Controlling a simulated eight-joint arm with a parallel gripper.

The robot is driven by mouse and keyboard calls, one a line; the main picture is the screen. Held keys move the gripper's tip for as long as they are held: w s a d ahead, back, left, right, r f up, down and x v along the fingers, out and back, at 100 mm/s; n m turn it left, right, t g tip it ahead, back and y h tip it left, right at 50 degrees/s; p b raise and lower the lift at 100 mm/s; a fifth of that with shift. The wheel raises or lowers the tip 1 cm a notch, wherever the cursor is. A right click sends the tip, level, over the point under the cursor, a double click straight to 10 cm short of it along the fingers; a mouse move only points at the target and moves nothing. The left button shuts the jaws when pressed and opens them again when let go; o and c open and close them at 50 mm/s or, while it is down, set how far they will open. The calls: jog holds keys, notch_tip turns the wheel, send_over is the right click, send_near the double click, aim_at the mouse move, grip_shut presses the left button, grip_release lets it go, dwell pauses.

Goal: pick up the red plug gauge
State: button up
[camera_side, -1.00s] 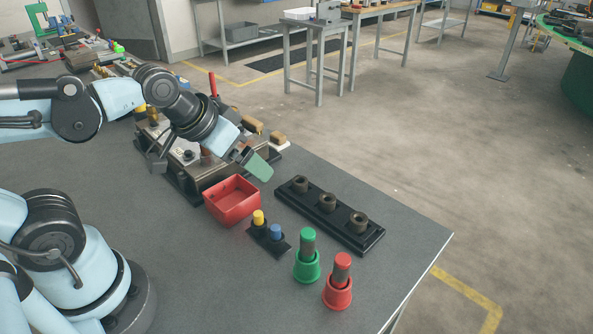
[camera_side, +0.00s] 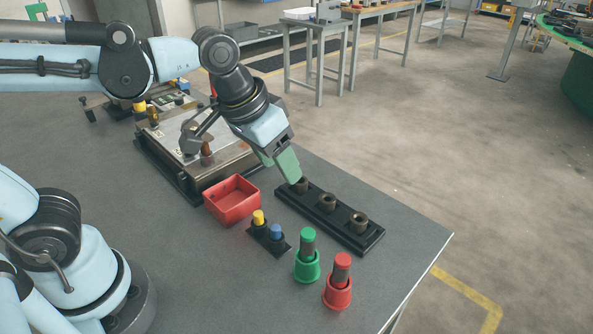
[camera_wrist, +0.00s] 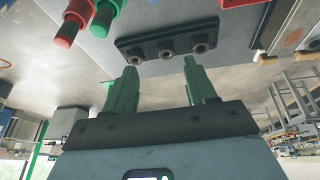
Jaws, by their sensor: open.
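The red plug gauge (camera_side: 342,265) stands upright in a red cup-shaped holder (camera_side: 338,293) near the table's right corner. It has a red top and a dark grey shaft. In the wrist view the red gauge (camera_wrist: 68,32) shows at the upper left. My gripper (camera_side: 284,170) is in the air above the far end of the black block with bushings, up and left of the red gauge in the side view. In the wrist view my gripper's green fingers (camera_wrist: 160,75) are spread apart with nothing between them.
A green plug gauge (camera_side: 307,243) stands in a green holder just left of the red one. A black block with three bushings (camera_side: 325,222) lies behind them. A red bin (camera_side: 232,200) and a small stand with yellow and blue pegs (camera_side: 268,239) are left. The front table is clear.

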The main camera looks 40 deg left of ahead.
aim_at(343, 258)
jog(key=d+g, duration=0.1)
jog(key=d, duration=0.4)
jog(key=d+m+g, duration=0.1)
jog(key=d, duration=0.4)
jog(key=s+d+r+g+y, duration=0.1)
jog(key=d+g, duration=0.1)
jog(key=d, duration=0.3)
jog(key=shift+d, duration=0.15)
notch_tip(343, 258, down, 7)
jog(key=shift+r, duration=0.1)
jog(key=shift+s+d+f, duration=0.1)
jog(key=shift+s+f, duration=0.05)
jog(key=shift+f, duration=1.15)
jog(key=shift+s+d+f, duration=0.1)
jog(key=shift+s+f, duration=0.05)
jog(key=shift+f, duration=1.15)
jog(key=shift+c, duration=0.5)
grip_shut()
